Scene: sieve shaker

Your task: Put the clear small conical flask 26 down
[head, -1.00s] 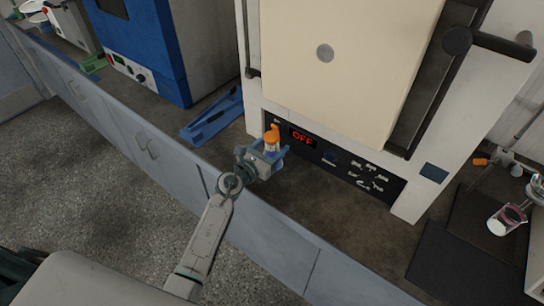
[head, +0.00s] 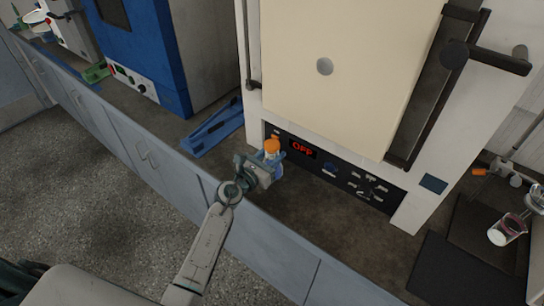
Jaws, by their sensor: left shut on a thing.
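My left gripper (head: 269,168) is shut on a small flask with an orange top (head: 272,147), which I take as the clear small conical flask. The flask is close to upright. The gripper's fingers hide most of its body, so its clear glass and number cannot be made out. The gripper is over the front part of the worktop (head: 325,215), in front of the furnace's control panel. I cannot tell whether the flask's base touches the worktop. My right gripper is not in view.
A large white furnace (head: 255,60) with a cream door and a red "OFF" display stands just behind. A blue tool (head: 213,128) lies left, beside a blue oven (head: 150,50). A dark mat (head: 460,270) and a glass beaker (head: 507,230) are at right. Worktop right of the gripper is bare.

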